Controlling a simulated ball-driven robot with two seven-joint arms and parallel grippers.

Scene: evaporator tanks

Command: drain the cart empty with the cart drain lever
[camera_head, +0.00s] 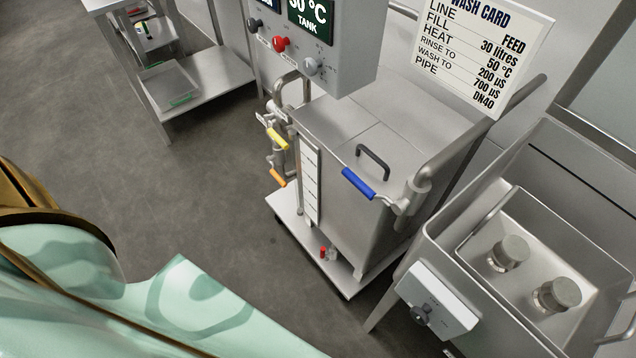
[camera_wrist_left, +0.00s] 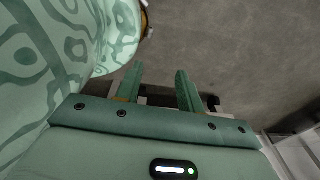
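The cart is a steel box tank (camera_head: 352,140) with a lid and black handle, on a low wheeled base plate (camera_head: 337,278). A small red lever (camera_head: 323,252) sits low on its front, just above the base plate; it looks like the cart drain lever. Whether its valve is open cannot be told. A white level strip (camera_head: 310,180) runs up the tank's front corner; no level is readable. My left gripper (camera_wrist_left: 157,78) shows in the left wrist view, fingers apart and nothing clearly between them, over grey floor. It is away from the lever. My right gripper is not in view.
Yellow (camera_head: 277,138) and orange (camera_head: 278,178) levers are on pipes left of the tank; a blue lever (camera_head: 358,183) is at its right. A control box (camera_head: 330,60) overhangs behind. A steel sink (camera_head: 525,240) stands right. Floor (camera_head: 190,200) left of the cart is clear.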

